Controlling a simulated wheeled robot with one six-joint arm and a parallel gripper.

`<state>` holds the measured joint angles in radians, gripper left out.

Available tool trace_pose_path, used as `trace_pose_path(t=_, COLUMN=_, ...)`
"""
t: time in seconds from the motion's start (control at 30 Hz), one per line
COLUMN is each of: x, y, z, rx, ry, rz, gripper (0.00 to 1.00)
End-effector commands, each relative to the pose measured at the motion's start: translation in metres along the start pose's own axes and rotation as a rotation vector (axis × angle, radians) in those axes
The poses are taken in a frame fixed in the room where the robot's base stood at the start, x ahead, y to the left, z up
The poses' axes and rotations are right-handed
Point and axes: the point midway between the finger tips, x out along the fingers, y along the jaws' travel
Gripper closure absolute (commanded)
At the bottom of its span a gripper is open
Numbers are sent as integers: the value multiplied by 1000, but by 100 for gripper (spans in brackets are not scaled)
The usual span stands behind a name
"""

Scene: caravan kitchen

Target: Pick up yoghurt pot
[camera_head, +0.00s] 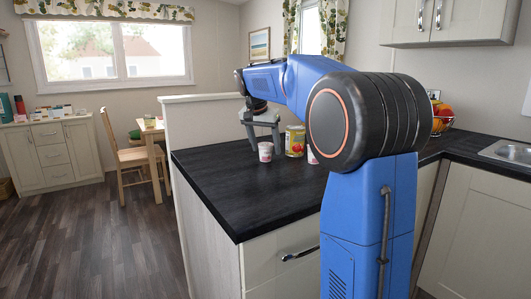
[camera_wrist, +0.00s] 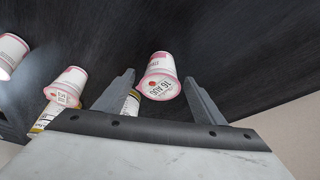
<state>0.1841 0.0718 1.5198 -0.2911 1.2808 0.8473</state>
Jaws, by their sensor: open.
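A white and pink yoghurt pot (camera_head: 265,152) stands on the dark worktop (camera_head: 215,180), just below my gripper (camera_head: 262,138). In the wrist view this yoghurt pot (camera_wrist: 163,72) shows between the two fingertips of my gripper (camera_wrist: 159,80), its printed end towards the camera. The fingers are apart and I see no contact with the pot. Two more similar pots show in the wrist view, a nearer one (camera_wrist: 69,86) and one at the left edge (camera_wrist: 9,54). In the head view, another pot (camera_head: 312,156) is partly hidden by my arm.
A yellow labelled can (camera_head: 295,141) stands close behind and right of the pot. A fruit bowl (camera_head: 442,119) and the sink (camera_head: 513,152) are further right. The front left of the worktop is clear. A low partition (camera_head: 195,121) stands behind it.

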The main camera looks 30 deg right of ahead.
Motion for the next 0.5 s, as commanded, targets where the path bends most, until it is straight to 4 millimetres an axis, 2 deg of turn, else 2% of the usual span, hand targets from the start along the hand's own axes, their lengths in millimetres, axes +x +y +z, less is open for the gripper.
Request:
trace_pose_path(t=0.17, x=0, y=0, z=0, rx=0, ry=0, rz=0, gripper=39)
trace_pose_path(t=0.33, x=0, y=0, z=0, rx=0, ry=0, rz=0, gripper=79)
trace_pose_path(t=0.5, x=0, y=0, z=0, rx=0, ry=0, rz=0, gripper=81)
